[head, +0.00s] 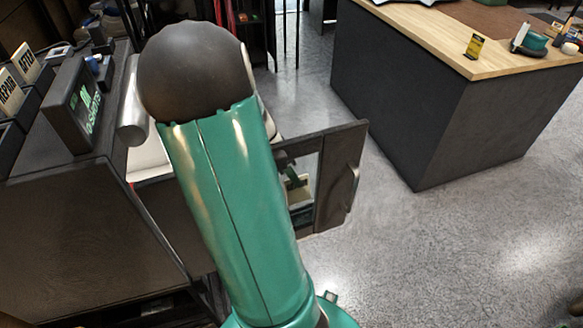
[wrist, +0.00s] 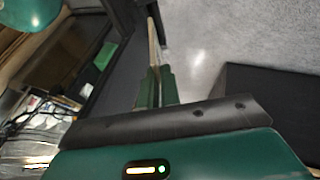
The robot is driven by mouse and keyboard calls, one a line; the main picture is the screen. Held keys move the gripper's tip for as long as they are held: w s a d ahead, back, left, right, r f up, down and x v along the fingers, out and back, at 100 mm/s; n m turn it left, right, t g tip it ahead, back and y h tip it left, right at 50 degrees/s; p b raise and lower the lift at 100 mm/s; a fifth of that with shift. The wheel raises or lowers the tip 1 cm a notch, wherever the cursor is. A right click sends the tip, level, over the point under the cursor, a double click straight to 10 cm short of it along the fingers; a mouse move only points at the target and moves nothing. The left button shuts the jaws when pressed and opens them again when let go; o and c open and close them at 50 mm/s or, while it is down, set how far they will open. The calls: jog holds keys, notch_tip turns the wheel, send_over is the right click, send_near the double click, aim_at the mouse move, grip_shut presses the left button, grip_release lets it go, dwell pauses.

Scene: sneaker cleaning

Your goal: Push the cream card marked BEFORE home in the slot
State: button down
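I cannot make out a card marked BEFORE in either view. In the head view, cream cards marked AFTER (head: 27,62) and REPAIR (head: 10,93) stand in dark holders on the cabinet at the far left. In the wrist view my gripper (wrist: 156,88) shows two dark green fingers close together. A thin pale strip (wrist: 153,45) runs up from the gap between them. I cannot tell whether it is a card seen edge-on or part of the furniture, nor whether the fingers grip it.
A dark drawer front (head: 340,185) with a handle stands out from the cabinet (head: 85,235). In the wrist view, a green box (wrist: 105,55) and cables lie at the left. A wood-topped counter (head: 420,40) stands at the right, with open grey floor (head: 400,265) before it.

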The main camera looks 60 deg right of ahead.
jog(key=shift+s+a+f, duration=0.15)
jog(key=shift+s+f, duration=0.05)
jog(key=shift+f, duration=0.35)
jog(key=shift+s+a+f, duration=0.2)
jog(key=shift+f, duration=0.4)
jog(key=shift+s+a+f, duration=0.15)
jog(key=shift+f, duration=0.5)
jog(key=shift+s+a+f, duration=0.2)
jog(key=shift+f, duration=0.4)
dwell(1.3)
jog(key=c, duration=1.5)
grip_release()
jog(key=shift+c, duration=0.2)
jog(key=d+v, duration=0.1)
jog(key=v, duration=1.2)
jog(key=shift+w+a+r, duration=0.2)
jog(key=shift+a+r, duration=0.1)
jog(key=shift+a, duration=0.2)
